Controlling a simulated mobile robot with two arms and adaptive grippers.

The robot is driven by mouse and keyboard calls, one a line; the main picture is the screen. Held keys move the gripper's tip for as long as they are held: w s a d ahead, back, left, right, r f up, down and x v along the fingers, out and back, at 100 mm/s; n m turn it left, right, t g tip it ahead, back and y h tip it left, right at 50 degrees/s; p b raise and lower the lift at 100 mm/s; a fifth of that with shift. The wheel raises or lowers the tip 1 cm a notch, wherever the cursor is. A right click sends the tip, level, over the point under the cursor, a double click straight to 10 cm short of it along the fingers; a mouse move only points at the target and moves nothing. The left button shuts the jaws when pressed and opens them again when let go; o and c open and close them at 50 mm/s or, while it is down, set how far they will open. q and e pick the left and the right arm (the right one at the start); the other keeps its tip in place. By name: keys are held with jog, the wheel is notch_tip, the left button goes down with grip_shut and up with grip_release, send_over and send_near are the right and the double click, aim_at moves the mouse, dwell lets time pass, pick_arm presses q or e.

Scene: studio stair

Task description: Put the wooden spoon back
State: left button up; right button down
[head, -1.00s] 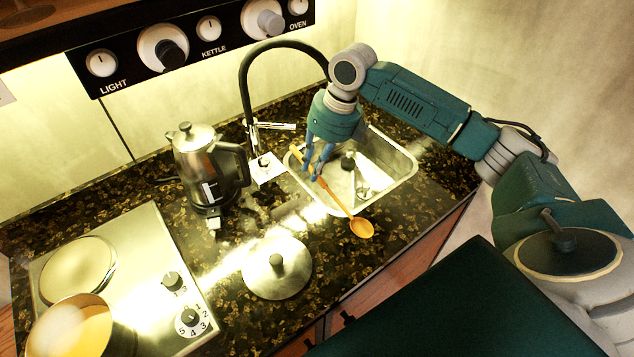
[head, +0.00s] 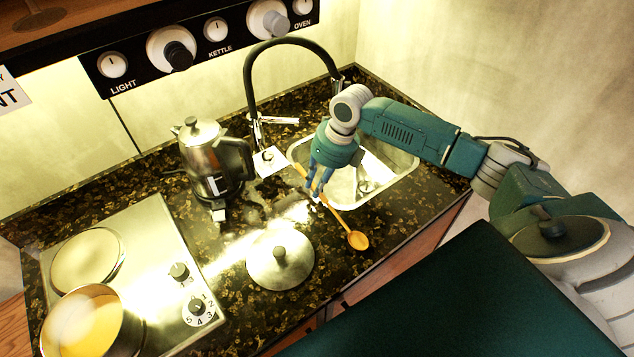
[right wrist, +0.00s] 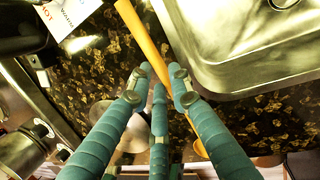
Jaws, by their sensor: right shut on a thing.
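The wooden spoon (head: 357,240) is orange-brown, with its bowl toward the front of the counter and its handle running back left beside the sink. My right gripper (head: 318,192) is shut on the spoon's handle, near the sink's left edge. In the right wrist view the handle (right wrist: 141,38) passes between the blue-green fingers (right wrist: 160,80), and the bowl (right wrist: 200,148) shows partly behind a finger. I cannot tell whether the spoon touches the counter. My left gripper is in neither view.
A metal sink (head: 398,165) with a black hose tap (head: 290,42) lies behind the gripper. A kettle (head: 205,150) stands left of it. A lid (head: 280,262) lies on the dark counter. A pot (head: 128,335) stands on the hob (head: 160,245) at left.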

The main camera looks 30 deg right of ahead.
jog(key=shift+f, duration=0.4)
jog(key=c, duration=1.6)
grip_release()
jog(key=shift+r, duration=0.1)
jog(key=shift+r, duration=0.5)
jog(key=b+v, duration=0.4)
jog(key=v, duration=0.7)
jog(key=shift+d+r, duration=0.15)
jog(key=shift+r, duration=0.2)
jog(key=shift+s, duration=0.1)
